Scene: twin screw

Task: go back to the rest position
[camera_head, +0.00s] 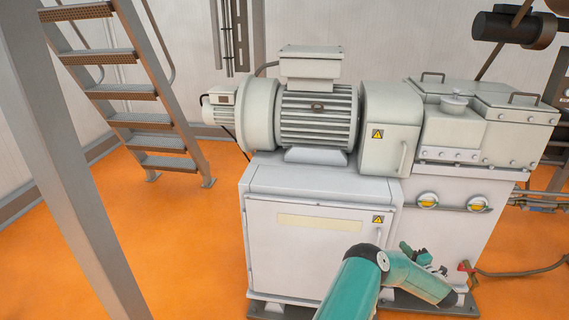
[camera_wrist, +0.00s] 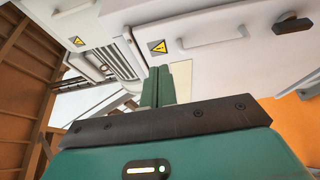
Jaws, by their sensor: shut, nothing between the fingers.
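My gripper (camera_wrist: 168,72) shows in the wrist view as two dark green fingers pressed together, with nothing between them. Behind the fingertips is the white machine cabinet (camera_wrist: 222,62), with a bar handle and a yellow warning sign. The wrist picture is tilted relative to the machine. In the head view my teal arm reaches up from the bottom edge and bends to the right, in front of the cabinet's lower right part. The fingers are not clear in that view, and I cannot tell their distance from the cabinet.
The twin-screw machine (camera_head: 320,185) carries a motor (camera_head: 316,115) and a lidded housing (camera_head: 485,130). A metal stair (camera_head: 135,92) stands back left, behind a grey post (camera_head: 62,150). A hose (camera_head: 520,272) lies at right. Orange floor (camera_head: 185,240) is clear at left.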

